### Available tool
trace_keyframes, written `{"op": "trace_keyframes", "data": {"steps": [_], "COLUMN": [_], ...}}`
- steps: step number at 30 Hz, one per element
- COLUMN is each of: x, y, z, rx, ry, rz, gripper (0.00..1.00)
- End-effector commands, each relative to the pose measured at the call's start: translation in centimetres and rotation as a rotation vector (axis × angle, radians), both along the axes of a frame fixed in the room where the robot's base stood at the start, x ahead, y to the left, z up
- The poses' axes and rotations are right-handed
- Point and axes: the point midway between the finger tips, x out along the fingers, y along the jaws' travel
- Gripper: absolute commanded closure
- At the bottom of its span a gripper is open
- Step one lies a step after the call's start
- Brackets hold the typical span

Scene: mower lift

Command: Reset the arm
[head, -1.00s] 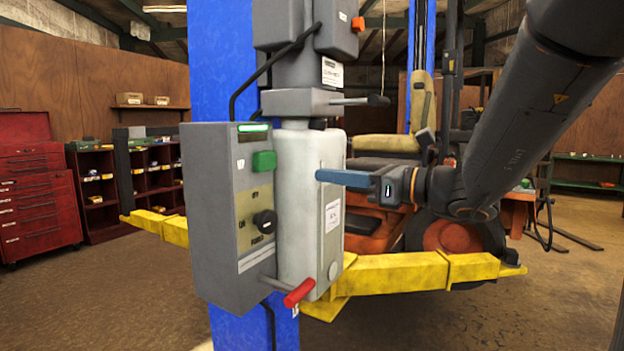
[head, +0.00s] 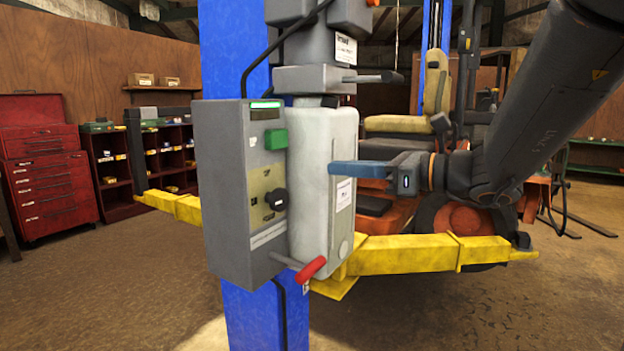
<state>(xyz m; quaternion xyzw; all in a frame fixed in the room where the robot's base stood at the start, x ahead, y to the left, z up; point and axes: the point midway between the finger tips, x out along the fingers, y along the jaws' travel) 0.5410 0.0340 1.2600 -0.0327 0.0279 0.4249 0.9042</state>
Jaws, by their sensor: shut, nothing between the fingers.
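My gripper (head: 345,168) is at the end of my arm, which comes in from the upper right. Its blue fingers are shut with nothing between them and point left. In the picture the fingertips overlap the right side of the pale tank (head: 318,190) on the lift post; I cannot tell whether they touch it. The grey control box (head: 225,200) is left of the tank, with a green button (head: 275,139), a black knob (head: 276,199) and a lit green display strip. A red-handled lever (head: 311,269) sticks out below the tank.
The blue lift post (head: 255,320) stands in the middle with yellow lift arms (head: 410,256) at both sides. An orange mower (head: 385,205) with a tan seat is behind my gripper. A red tool chest (head: 48,185) stands at the left. The floor in front is clear.

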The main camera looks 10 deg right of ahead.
Motion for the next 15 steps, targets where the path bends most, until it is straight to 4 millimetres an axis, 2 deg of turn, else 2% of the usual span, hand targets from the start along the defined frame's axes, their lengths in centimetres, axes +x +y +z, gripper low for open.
{"op": "trace_keyframes", "data": {"steps": [5, 6, 8, 9, 12, 15], "x": [-3.6, -4.9, -6.9, -8.3, -11.6, -14.4], "y": [3.7, 4.4, 4.9, 5.0, 4.4, 3.0], "z": [-8.9, -11.2, -14.8, -16.9, -21.8, -25.7], "rx": [-0.314, -0.408, -0.553, -0.647, -0.879, -1.094], "ry": [0.054, 0.057, 0.052, 0.041, -0.011, -0.101], "rz": [0.182, 0.244, 0.347, 0.419, 0.613, 0.827], "gripper": [1.0, 1.0, 1.0, 1.0, 1.0, 1.0]}}
